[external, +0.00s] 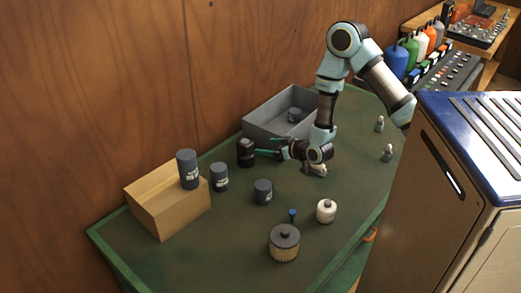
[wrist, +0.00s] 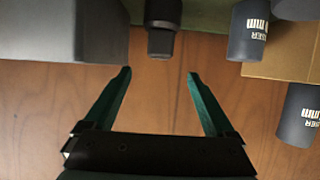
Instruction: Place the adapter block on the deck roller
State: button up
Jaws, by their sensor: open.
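My gripper (external: 262,153) is open and empty, reaching left low over the green bench top. A dark cylinder (external: 246,152) stands just beyond its fingertips. In the wrist view, my gripper (wrist: 158,73) has its fingers spread, and the dark cylinder with a narrower end (wrist: 162,22) lies ahead, between their lines but apart from them. Grey labelled cylinders stand nearby: one on the cardboard box (external: 187,168), one beside the box (external: 219,177) and one farther right (external: 263,191). I cannot tell which thing is the adapter block or the deck roller.
A grey open tray (external: 262,122) holding a dark part (external: 295,115) is behind my gripper. The cardboard box (external: 160,212) is at the left. A tan filter (external: 284,243), white canister (external: 326,211) and small blue part (external: 292,214) stand in front. The wooden wall is close behind.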

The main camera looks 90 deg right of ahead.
jog(key=shift+s+a+r, duration=0.1)
jog(key=w+a+n+y, duration=0.1)
jog(key=a, duration=0.2)
jog(key=w+a+r+n+y, duration=0.1)
jog(key=a+y, duration=0.1)
jog(key=a, duration=0.2)
jog(key=w+a+r+n+y, duration=0.1)
jog(key=a, duration=0.2)
jog(key=shift+w+a+r+g+y, duration=0.2)
jog(key=shift+w+a+g+y, duration=0.05)
jog(key=shift+g+y, duration=0.05)
jog(key=s+a+r+n+g+y, duration=0.2)
jog(key=s+a+r+g, duration=0.1)
jog(key=s+a, duration=0.4)
jog(key=s+a+r+n+g+y, duration=0.2)
jog(key=s+a+r+g, duration=0.2)
jog(key=s+a, duration=0.4)
jog(key=a, duration=0.6)
jog(key=shift+s+r+n+y, duration=0.2)
jog(key=shift+r+n+y, duration=0.15)
jog(key=shift+n+y, duration=0.05)
